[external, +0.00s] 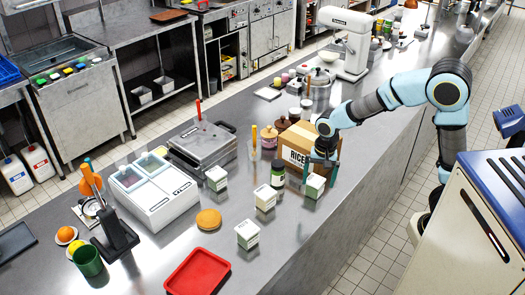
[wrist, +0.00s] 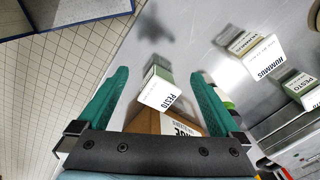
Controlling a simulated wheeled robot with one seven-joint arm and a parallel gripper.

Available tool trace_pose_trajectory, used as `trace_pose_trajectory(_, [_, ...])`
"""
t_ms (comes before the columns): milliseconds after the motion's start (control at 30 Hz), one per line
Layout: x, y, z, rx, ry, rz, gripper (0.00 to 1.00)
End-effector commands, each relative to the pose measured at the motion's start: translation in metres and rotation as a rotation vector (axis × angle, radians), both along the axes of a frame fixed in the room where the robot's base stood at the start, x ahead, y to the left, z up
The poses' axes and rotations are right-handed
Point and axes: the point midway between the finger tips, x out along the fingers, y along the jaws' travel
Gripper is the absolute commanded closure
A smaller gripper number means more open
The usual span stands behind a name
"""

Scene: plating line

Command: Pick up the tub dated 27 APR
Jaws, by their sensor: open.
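Several white tubs with labels stand on the steel counter; the dates are too small to read, so I cannot tell which says 27 APR. One pesto tub (wrist: 158,95) shows between my open fingers in the wrist view; it is the tub (external: 315,186) nearest my gripper (external: 321,165) in the external view. My gripper (wrist: 158,76) is empty, just above that tub. A hummus tub (wrist: 262,55) and another pesto tub (wrist: 300,84) lie to the right in the wrist view. Other tubs (external: 265,197) (external: 247,234) (external: 217,178) stand further left in the external view.
A cardboard rice box (external: 296,146) stands right beside the nearest tub, with a dark green-labelled jar (external: 278,175) close by. A red tray (external: 198,272), a round brown item (external: 208,219) and a white two-lidded container (external: 152,190) are further left. The counter's front edge is close.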

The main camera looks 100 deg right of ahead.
Motion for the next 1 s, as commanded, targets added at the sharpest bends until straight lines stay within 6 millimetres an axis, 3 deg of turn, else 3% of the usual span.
trace_pose_trajectory(33, [-0.003,-0.021,0.003,0.007,0.011,-0.137,0.00])
trace_pose_trajectory(100, [-0.007,-0.039,0.007,0.017,0.022,-0.292,0.00])
trace_pose_trajectory(233, [-0.013,-0.058,0.011,0.026,0.035,-0.455,0.00])
trace_pose_trajectory(1000, [-0.008,-0.062,-0.073,0.030,0.042,-0.492,0.00])
